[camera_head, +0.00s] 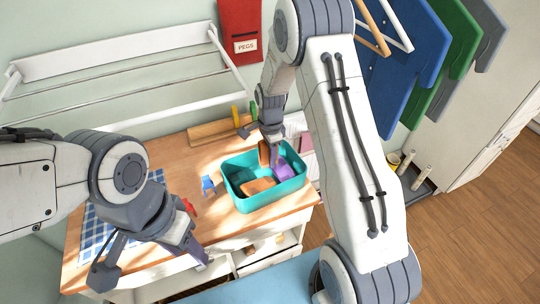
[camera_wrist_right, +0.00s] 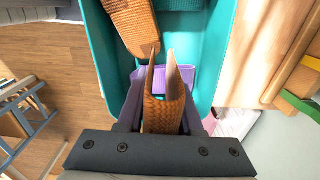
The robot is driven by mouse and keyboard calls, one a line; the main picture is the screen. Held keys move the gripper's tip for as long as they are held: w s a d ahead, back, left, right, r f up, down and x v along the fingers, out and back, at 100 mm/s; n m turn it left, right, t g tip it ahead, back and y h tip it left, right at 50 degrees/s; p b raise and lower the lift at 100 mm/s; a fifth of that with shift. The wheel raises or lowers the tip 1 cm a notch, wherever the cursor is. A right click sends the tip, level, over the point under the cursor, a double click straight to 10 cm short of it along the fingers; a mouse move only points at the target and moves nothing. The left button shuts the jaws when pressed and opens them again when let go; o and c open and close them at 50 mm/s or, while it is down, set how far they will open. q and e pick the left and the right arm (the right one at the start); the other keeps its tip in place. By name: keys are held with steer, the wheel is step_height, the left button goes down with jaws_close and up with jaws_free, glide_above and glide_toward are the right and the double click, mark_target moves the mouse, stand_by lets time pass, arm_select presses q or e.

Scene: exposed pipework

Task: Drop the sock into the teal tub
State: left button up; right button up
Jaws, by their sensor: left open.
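The teal tub (camera_head: 233,200) stands on the wooden worktop; its wall also shows in the right wrist view (camera_wrist_right: 112,70). My right gripper (camera_head: 270,147) points down over the tub's far side. In the right wrist view it (camera_wrist_right: 163,112) is shut on an orange-brown knitted sock (camera_wrist_right: 164,112), whose upper end sticks out past the fingers. The sock also shows in the head view (camera_head: 263,154). Another orange-brown knitted piece (camera_head: 258,186) and a purple item (camera_head: 288,166) lie in the tub. My left gripper (camera_head: 201,256) is open and empty over the worktop's front edge.
A small blue item (camera_head: 208,186) and a red item (camera_head: 189,206) stand left of the tub. A blue checked cloth (camera_head: 97,228) lies at the left. A wooden block (camera_head: 215,131) is behind. A drying rack (camera_head: 120,60) hangs on the wall.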

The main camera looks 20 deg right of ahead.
steer(key=o, duration=0.3)
steer(key=shift+r, duration=0.15)
step_height(320, 180, up, 10)
steer(key=b, duration=0.2)
steer(key=shift+r+b, duration=0.15)
steer(key=shift+b, duration=0.25)
